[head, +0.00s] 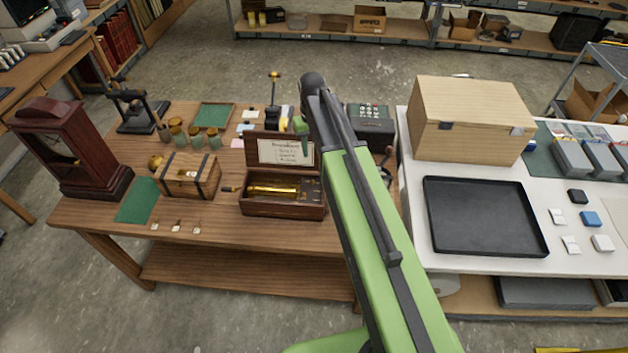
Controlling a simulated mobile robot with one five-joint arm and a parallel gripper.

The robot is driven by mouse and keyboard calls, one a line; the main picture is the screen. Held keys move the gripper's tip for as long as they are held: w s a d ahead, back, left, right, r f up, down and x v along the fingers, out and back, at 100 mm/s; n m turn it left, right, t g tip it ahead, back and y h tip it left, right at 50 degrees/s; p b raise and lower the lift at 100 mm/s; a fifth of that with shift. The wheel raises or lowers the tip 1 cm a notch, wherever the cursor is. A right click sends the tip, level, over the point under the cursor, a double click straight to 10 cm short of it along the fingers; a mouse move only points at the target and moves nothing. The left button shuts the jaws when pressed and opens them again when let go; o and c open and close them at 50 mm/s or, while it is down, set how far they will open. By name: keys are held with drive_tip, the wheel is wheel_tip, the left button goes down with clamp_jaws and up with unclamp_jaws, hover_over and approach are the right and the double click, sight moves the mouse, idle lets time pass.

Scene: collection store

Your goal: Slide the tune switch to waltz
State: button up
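A wooden music box (282,209) stands with its lid open near the front of the brown table, just left of my arm. A printed card (286,152) is inside the raised lid; its text is too small to read. A brass cylinder (272,190) lies in the box, with a darker panel (310,189) to its right. The tune switch cannot be made out at this size, nor can its setting. My green arm reaches up across the picture, right of the box. My gripper is not visible.
The brown table (250,232) also holds a red-brown clock (70,150), a small banded chest (188,176), several jars and a dark keyed machine (370,127). On the white table to the right are a wooden case (465,125) and a black tray (485,217).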

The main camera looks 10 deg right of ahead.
sight(313, 181)
wheel_tip(313, 181, down, 15)
drive_tip(key=b, duration=1.3)
drive_tip(key=shift+s+r, duration=0.15)
drive_tip(key=shift+r, duration=0.2)
clamp_jaws()
drive_tip(key=shift+s, duration=0.1)
